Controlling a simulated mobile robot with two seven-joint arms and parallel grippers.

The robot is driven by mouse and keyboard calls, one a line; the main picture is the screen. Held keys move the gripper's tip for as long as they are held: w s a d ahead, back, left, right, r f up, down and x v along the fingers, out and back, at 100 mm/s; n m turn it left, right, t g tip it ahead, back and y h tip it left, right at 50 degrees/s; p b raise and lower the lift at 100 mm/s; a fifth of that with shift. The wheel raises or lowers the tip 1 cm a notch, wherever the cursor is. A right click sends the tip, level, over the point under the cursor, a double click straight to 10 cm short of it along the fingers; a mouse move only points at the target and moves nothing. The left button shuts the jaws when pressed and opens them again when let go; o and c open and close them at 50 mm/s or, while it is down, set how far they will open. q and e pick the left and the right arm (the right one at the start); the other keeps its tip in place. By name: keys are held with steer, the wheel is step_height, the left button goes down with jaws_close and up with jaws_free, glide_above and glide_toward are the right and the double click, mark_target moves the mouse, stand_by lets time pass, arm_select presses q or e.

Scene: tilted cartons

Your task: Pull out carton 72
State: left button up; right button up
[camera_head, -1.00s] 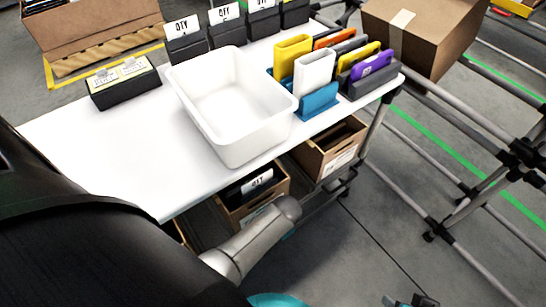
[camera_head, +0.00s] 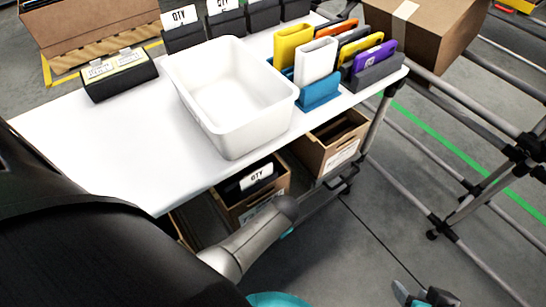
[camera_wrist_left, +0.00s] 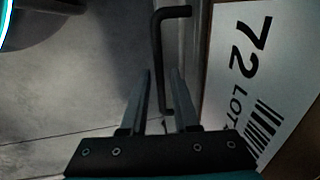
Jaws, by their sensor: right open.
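Carton 72 (camera_wrist_left: 222,75) is on the right in the left wrist view, with a white label (camera_wrist_left: 247,80) reading "72 LOT" and a barcode. A dark bent handle (camera_wrist_left: 160,50) stands out beside its face. My left gripper (camera_wrist_left: 161,72) has its two fingers apart, with the handle showing between and beyond them; I cannot tell whether they touch it. In the head view my left forearm hides the left gripper. Two brown cartons, the nearer (camera_head: 228,218) and the farther (camera_head: 315,158), sit under the table; their numbers are unreadable there. My right gripper (camera_head: 425,294) is open at the bottom edge.
The white table (camera_head: 95,150) above the cartons carries a white bin (camera_head: 232,142), dark label holders (camera_head: 120,80) and a blue rack (camera_head: 318,94) with coloured packs. Pipe framing (camera_head: 460,100) with a large carton (camera_head: 440,35) stands at right. Floor between is clear.

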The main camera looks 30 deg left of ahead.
arm_select(q)
jaws_close()
stand_by(1.1)
